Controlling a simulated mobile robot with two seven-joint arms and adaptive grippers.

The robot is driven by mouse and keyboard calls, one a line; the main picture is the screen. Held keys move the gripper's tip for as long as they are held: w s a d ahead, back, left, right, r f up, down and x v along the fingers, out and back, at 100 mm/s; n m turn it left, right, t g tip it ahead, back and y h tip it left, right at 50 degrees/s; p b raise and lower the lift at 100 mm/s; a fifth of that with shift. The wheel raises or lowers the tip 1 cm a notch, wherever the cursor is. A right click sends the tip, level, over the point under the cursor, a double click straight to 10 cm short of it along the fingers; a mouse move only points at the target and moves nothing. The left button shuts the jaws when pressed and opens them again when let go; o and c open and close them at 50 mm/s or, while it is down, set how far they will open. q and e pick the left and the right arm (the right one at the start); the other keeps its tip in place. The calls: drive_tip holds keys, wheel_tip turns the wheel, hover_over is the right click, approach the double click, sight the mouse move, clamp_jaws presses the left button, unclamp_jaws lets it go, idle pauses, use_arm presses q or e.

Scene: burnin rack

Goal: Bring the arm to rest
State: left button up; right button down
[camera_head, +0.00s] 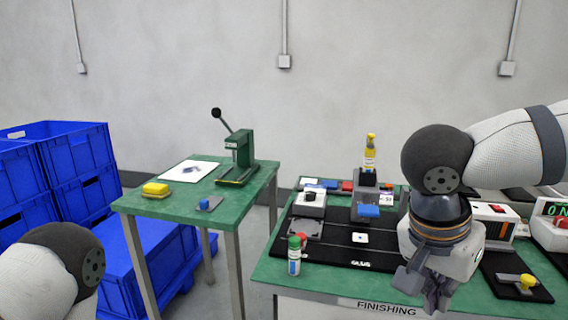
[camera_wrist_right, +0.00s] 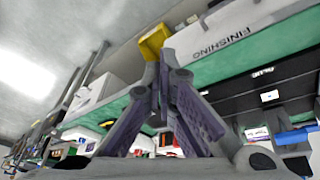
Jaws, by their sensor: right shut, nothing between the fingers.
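My right gripper (camera_head: 436,300) hangs fingers down at the front edge of the finishing table, at the right of the head view. In the right wrist view its two fingers (camera_wrist_right: 163,55) meet at the tips, with nothing between them. My right arm reaches in from the right edge, bent at a dark round joint. Of my left arm only a rounded dark and white part shows at the lower left of the head view. My left gripper is out of the picture.
The green finishing table (camera_head: 300,275) carries black mats, a glue bottle (camera_head: 294,255), a yellow bottle (camera_head: 369,155) and small devices. A second green table (camera_head: 180,208) holds a press (camera_head: 240,158) and a yellow block (camera_head: 156,189). Blue crates (camera_head: 75,150) stand left. Floor shows between the tables.

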wheel_tip(320, 180, down, 23)
drive_tip(key=s+d+n+t, duration=0.1)
drive_tip(key=s+n+t, duration=0.15)
drive_tip(key=n, duration=0.25)
drive_tip(key=s+f+n+g+y, duration=0.1)
drive_tip(key=s+f, duration=0.3)
drive_tip(key=s, duration=0.8)
drive_tip(key=s+f+n+g+y, duration=0.2)
drive_tip(key=s+f+n+g, duration=0.2)
drive_tip(key=s, duration=0.8)
drive_tip(key=shift+f+y, duration=0.3)
drive_tip(key=shift+f, duration=0.15)
drive_tip(key=shift+g, duration=0.25)
